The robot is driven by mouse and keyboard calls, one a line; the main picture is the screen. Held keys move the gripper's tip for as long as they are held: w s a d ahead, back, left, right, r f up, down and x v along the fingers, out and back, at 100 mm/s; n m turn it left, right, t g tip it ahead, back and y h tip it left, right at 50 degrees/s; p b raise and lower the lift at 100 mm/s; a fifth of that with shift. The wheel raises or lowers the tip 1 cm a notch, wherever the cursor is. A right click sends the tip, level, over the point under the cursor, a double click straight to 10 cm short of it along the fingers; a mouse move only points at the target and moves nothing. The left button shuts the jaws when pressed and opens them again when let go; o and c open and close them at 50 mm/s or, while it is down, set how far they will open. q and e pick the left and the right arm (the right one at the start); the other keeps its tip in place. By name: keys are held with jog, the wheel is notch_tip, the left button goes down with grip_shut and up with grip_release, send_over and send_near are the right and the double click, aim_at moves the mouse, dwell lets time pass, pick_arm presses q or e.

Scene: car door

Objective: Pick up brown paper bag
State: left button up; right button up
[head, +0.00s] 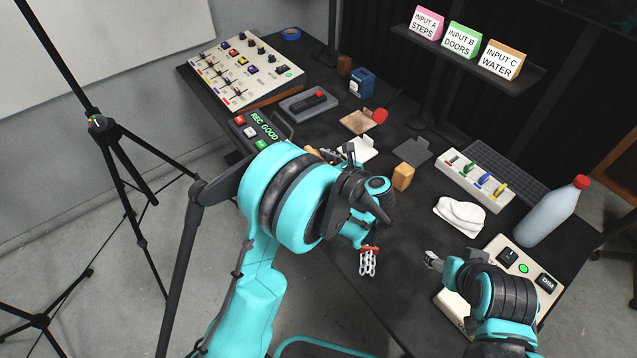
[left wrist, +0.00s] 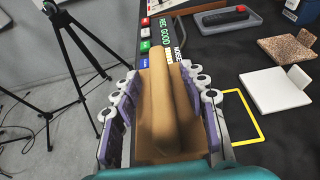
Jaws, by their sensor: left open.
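A brown paper bag (left wrist: 172,105), long with a lengthwise fold, fills the middle of the left wrist view. My left gripper (left wrist: 160,88) is open, with one row of purple pads and white-ringed links on each side of the bag. The bag lies between the fingers; whether the pads touch it is hard to tell. In the head view my left arm hides most of this gripper and the bag. My right gripper (head: 433,260) is over the table's near right part, apart from the bag; its opening is too small to tell.
A REC GOOD panel (head: 258,130) stands just beyond the bag. A white tile (left wrist: 278,90) and a yellow outline (left wrist: 247,120) lie to the right in the wrist view. A bottle (head: 551,214) and a white cloth (head: 459,215) are at right. A tripod (head: 105,128) stands left.

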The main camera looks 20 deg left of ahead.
pick_arm(q)
grip_shut()
jog(key=shift+r, duration=0.2)
